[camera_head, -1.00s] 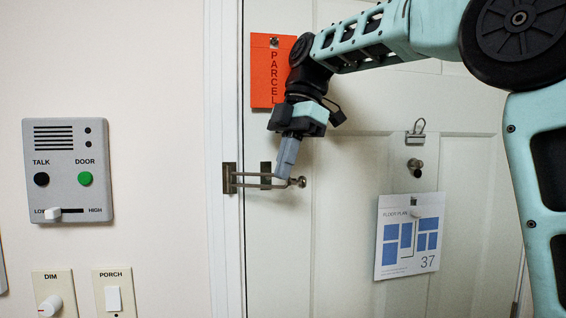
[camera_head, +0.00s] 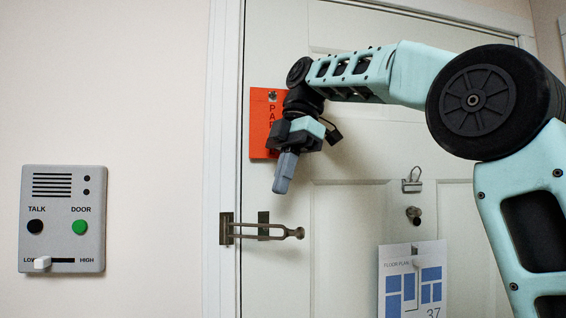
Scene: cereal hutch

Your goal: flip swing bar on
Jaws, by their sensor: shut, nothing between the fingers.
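The swing bar (camera_head: 262,237) is a metal loop hinged on a plate (camera_head: 226,229) on the door frame. It reaches right across the door's edge, in front of the white door (camera_head: 345,265). A small dark plate (camera_head: 263,217) on the door shows behind it. A rounded knob end (camera_head: 298,233) shows at the bar's right end; I cannot tell whether it belongs to the bar or the door. My gripper (camera_head: 281,188) is shut and empty, pointing down, above the bar's right half and apart from it in the picture.
An orange parcel sign (camera_head: 261,135) hangs behind my gripper, partly covered. A floor plan sheet (camera_head: 402,268), a hook (camera_head: 411,186) and a round lock (camera_head: 414,214) are on the door at right. An intercom panel (camera_head: 63,191) is on the left wall. The door below the bar is clear.

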